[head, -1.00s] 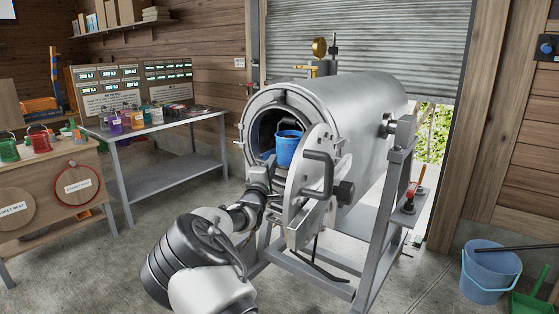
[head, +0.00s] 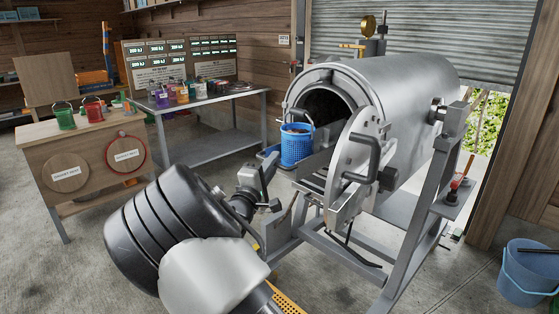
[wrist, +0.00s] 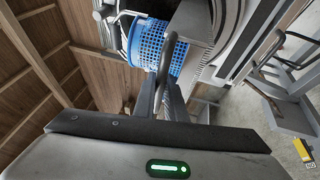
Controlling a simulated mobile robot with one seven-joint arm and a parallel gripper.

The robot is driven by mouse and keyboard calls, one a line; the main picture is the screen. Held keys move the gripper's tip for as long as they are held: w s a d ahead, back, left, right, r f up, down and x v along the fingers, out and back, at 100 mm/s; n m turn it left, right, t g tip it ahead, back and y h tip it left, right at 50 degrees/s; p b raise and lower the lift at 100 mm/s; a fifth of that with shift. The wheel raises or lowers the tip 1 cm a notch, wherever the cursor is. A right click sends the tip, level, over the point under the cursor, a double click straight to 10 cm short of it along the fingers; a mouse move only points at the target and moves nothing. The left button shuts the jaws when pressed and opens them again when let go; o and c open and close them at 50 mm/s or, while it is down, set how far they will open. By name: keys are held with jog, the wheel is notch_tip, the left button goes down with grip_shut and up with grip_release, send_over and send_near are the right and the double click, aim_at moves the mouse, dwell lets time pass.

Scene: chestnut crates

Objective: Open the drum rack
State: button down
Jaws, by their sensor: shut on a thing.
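The drum (head: 400,85) is a large grey cylinder lying on a metal stand. Its round door (head: 362,145) is swung open to the right. The drum rack (head: 318,165) sticks out of the mouth past the door, bearing a blue perforated basket (head: 297,146). The basket stands upright, just outside the mouth. In the wrist view, my gripper (wrist: 172,82) is shut on the rack's grey bar handle (wrist: 174,50), with the basket (wrist: 150,43) just beyond. In the head view, my wrist hides much of the grip.
A wooden bench (head: 85,140) with red and green buckets stands at left. A metal table (head: 207,100) with coloured jars is behind it. A blue bucket (head: 524,275) stands on the floor at right. The floor at front left is clear.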

dwell(0.3)
jog(key=c, duration=2.1)
grip_release()
jog(key=shift+s+a, duration=0.1)
jog(key=shift+s, duration=0.05)
jog(key=p+v, duration=0.2)
jog(key=v, duration=1.5)
jog(key=shift+s+a, duration=0.1)
